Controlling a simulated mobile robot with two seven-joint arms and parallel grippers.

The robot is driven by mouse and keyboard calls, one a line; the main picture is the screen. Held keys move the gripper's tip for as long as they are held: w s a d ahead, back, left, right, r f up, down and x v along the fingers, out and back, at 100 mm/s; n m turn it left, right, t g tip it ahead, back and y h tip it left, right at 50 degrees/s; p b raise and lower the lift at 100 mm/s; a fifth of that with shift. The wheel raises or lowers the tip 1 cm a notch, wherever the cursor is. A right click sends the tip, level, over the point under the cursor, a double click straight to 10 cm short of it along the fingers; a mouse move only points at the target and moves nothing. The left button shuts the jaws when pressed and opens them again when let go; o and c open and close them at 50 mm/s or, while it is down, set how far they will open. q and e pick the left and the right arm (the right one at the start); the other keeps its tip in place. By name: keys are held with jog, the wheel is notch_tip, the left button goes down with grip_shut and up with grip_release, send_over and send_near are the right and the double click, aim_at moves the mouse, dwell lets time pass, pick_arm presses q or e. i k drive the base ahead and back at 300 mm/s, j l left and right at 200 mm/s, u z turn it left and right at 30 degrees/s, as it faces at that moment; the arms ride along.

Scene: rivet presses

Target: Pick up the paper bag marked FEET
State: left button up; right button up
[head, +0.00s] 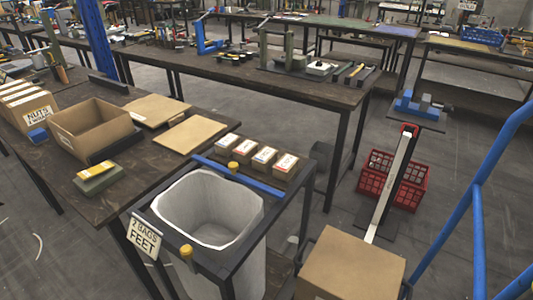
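Several small brown packets with white labels stand in a row at the right end of the near bench, from the left packet (228,147) to the right packet (286,165). The print on their labels is too small to read, so I cannot tell whether one is marked FEET. Neither of my grippers is in view.
The near bench (105,207) carries an open carton (93,128), flat brown boards (190,136), and a yellow-topped block (96,176). A closed cardboard box (350,268), blue tubes (470,205) and a red crate (409,185) stand to the right. A blue bar (238,176) lies before the packets.

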aim_at(265, 158)
jog(key=i+j+z, duration=0.1)
jog(key=j+z, duration=0.15)
jog(key=j, duration=0.65)
jog(key=j+z, duration=0.25)
jog(key=j, duration=0.65)
jog(key=i, duration=0.05)
